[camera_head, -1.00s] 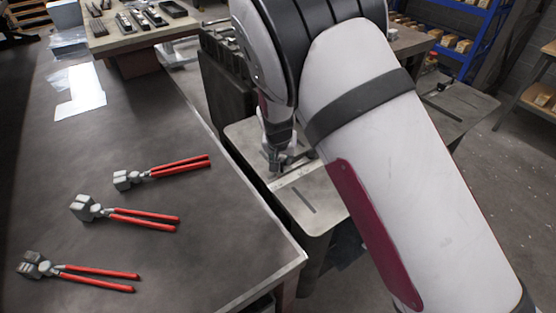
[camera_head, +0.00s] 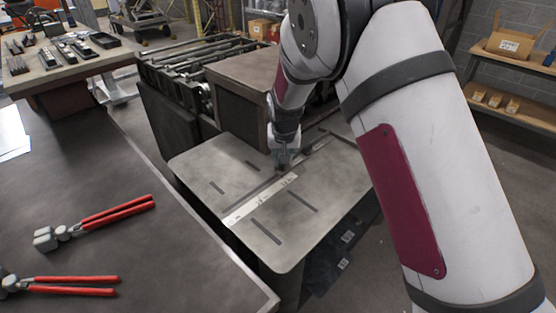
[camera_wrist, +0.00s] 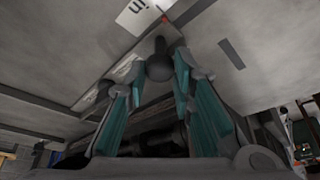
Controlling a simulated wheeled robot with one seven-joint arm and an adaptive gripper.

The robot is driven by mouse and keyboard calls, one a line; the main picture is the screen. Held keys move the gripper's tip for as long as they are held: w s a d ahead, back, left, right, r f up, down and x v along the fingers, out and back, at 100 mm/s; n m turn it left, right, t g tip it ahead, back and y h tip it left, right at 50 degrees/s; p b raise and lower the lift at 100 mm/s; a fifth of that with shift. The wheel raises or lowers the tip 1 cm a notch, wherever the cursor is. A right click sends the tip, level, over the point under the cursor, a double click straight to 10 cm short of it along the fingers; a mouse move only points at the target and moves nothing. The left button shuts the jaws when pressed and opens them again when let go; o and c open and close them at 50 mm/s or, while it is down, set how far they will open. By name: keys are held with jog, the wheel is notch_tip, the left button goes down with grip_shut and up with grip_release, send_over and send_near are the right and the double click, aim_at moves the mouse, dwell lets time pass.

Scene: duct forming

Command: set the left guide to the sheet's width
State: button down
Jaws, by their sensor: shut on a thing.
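My gripper (camera_head: 284,163) is low over the grey metal machine table (camera_head: 205,165), at the far end of the white scale strip (camera_head: 258,200). In the wrist view my gripper (camera_wrist: 158,75) has its teal-padded fingers on either side of a dark round knob (camera_wrist: 159,68), shut on it. The knob appears to belong to the left guide; the guide's body is mostly hidden by the hand and cannot be made out clearly. The scale strip also shows in the wrist view (camera_wrist: 140,14), with a red mark beside it. A pale sheet (camera_head: 12,135) lies partly in view at the left edge.
Red-handled pliers (camera_head: 98,220) lie on the dark workbench (camera_head: 110,175) at left. A brown box-like housing (camera_head: 240,85) and machine rollers (camera_head: 200,55) stand behind the table. Shelves with cartons (camera_head: 515,45) are at right.

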jog(key=shift+d, duration=0.1)
jog(key=c, duration=1.4)
grip_release()
jog(key=v, duration=1.2)
